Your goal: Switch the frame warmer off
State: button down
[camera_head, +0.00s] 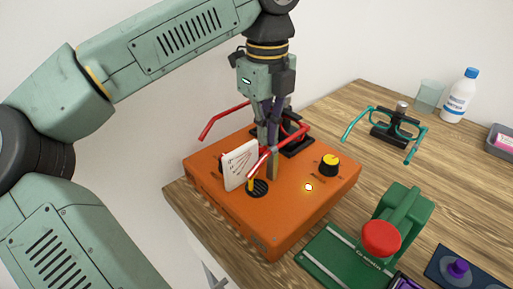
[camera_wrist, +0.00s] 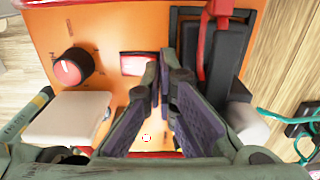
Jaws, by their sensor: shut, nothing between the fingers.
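The orange box (camera_head: 290,215), apparently the frame warmer, stands on the wooden table. A small light (camera_head: 308,187) on its top glows; it also shows in the wrist view (camera_wrist: 146,138). A black knob with a yellow top (camera_head: 330,163) is right of my gripper. The wrist view shows a red-topped knob (camera_wrist: 72,67) and a red-and-white rectangular part (camera_wrist: 138,63), possibly a switch. My gripper (camera_head: 273,176) is shut and empty, pointing down just above the box top. Its fingers (camera_wrist: 161,68) partly cover the rectangular part. Contact cannot be told.
A white card (camera_head: 240,165) stands left of my gripper, near a round black grille (camera_head: 257,188). Red glasses (camera_head: 225,120) on a black holder (camera_wrist: 215,50) are close behind. A green press with a red knob (camera_head: 381,238) stands front right. Teal glasses (camera_head: 355,123) are farther back.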

jog(key=shift+f, duration=0.3)
notch_tip(320, 180, up, 7)
jog(key=p, duration=0.5)
dwell(0.5)
dwell(0.4)
